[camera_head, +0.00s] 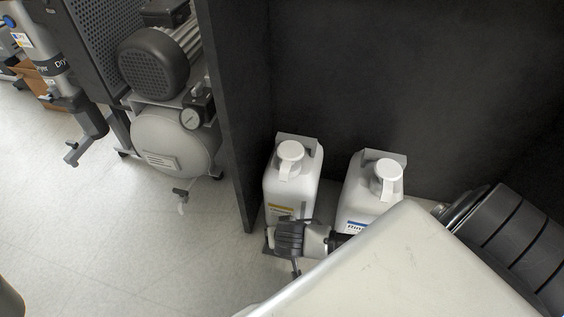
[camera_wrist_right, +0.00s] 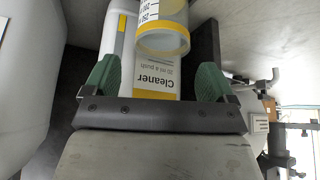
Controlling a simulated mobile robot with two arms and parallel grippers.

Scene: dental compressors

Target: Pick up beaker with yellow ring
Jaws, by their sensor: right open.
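The beaker with the yellow ring (camera_wrist_right: 164,22) is clear with dark scale marks and shows at the top of the right wrist view, cut off by the frame edge. Its yellow ring faces me, in front of a white jug labelled "Cleaner" (camera_wrist_right: 155,82). My right gripper (camera_wrist_right: 157,80) is open, its two green fingers spread to either side of the jug's label with nothing held between them. The beaker lies beyond the fingers, roughly centred between them. In the head view my right wrist hides the jug's lower front, and I cannot make out the beaker. My left gripper is not in view.
In the head view, the Cleaner jug (camera_head: 291,184) and a second white jug with a blue label (camera_head: 372,190) stand in a dark cabinet. Its side wall (camera_head: 226,120) separates them from a compressor (camera_head: 170,143) at left. The floor (camera_head: 130,240) at lower left is clear.

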